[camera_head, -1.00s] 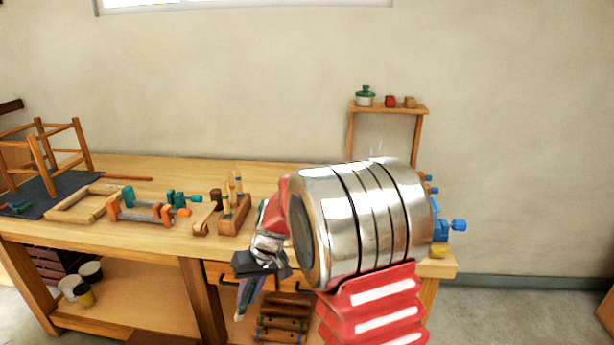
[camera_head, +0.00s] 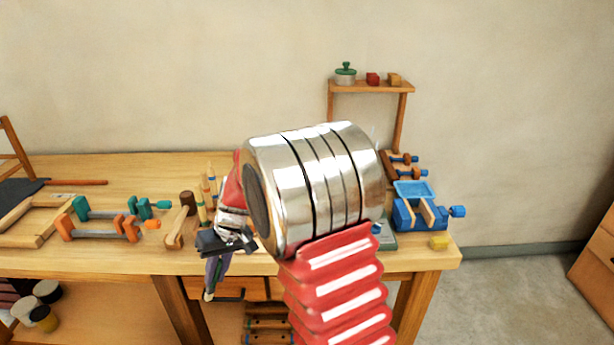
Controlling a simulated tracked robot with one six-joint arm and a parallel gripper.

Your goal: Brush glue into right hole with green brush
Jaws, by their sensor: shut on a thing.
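My gripper (camera_head: 213,275) hangs at the front edge of the workbench, left of my large metal arm joint. It is shut on a thin, brush-like thing that points down with a pale tip (camera_head: 208,296). The fingers cover most of it, so I cannot clearly tell its colour. A wooden stool frame (camera_head: 12,155) is cut off at the left edge of the view. No right hole is visible. A small pot with a green lid (camera_head: 345,75) stands on the little shelf; I cannot tell whether it holds glue.
The workbench (camera_head: 130,170) carries clamps (camera_head: 110,228), a mallet (camera_head: 180,225) and upright tools in a wooden holder near my gripper. My arm hides the bench's middle.

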